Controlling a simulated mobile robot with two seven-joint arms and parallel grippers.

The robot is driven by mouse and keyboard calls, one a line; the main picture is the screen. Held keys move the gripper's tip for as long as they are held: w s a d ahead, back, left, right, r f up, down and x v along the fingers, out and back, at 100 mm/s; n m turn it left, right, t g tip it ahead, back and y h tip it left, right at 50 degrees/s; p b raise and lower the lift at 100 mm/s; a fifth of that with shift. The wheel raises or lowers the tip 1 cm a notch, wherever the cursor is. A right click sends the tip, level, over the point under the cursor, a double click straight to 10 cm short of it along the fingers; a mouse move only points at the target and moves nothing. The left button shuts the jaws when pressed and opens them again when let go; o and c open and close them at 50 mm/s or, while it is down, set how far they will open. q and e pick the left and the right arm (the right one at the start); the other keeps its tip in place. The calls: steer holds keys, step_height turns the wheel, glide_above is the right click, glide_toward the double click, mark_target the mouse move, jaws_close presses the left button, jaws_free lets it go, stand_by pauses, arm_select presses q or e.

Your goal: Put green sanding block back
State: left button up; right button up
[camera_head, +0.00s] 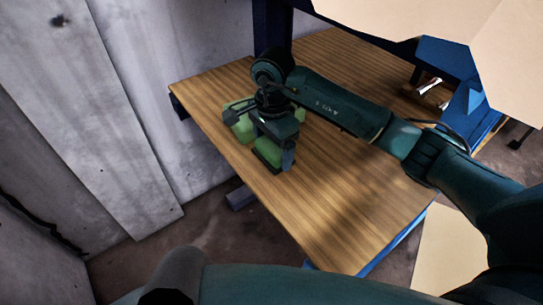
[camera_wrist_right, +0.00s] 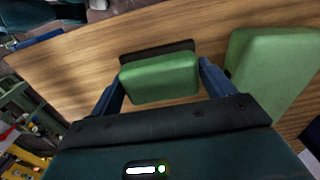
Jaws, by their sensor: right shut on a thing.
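The green sanding block (camera_wrist_right: 160,78) sits between the two fingers of my right gripper (camera_wrist_right: 162,84), which is shut on it. A flat black piece (camera_wrist_right: 156,48) shows along the block's far edge; I cannot tell whether it is part of the block. In the head view the block (camera_head: 268,152) is low at the wooden table's left end, partly hidden by my right gripper (camera_head: 274,148). I cannot tell whether it touches the table. A larger green block (camera_wrist_right: 268,68) stands beside it, and green also shows behind the gripper in the head view (camera_head: 241,124). My left gripper is not in view.
The wooden table (camera_head: 335,205) is clear towards the front and middle. A blue bin (camera_head: 466,103) and a small white and red item (camera_head: 429,86) are at its far right. A concrete wall (camera_head: 150,90) stands close to the table's left edge.

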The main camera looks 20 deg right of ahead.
mark_target(272, 161)
step_height(272, 161, down, 5)
steer(key=shift+r+p, duration=0.2)
steer(key=shift+p, duration=0.1)
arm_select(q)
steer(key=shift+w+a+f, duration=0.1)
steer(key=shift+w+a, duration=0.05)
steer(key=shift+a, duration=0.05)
arm_select(e)
steer(key=shift+w+f, duration=0.1)
steer(key=shift+f, duration=0.15)
steer(key=o, duration=0.6)
steer(key=shift+c, duration=0.2)
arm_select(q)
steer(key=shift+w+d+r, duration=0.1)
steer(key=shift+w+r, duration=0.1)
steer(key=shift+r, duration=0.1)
arm_select(e)
steer(key=o, duration=0.3)
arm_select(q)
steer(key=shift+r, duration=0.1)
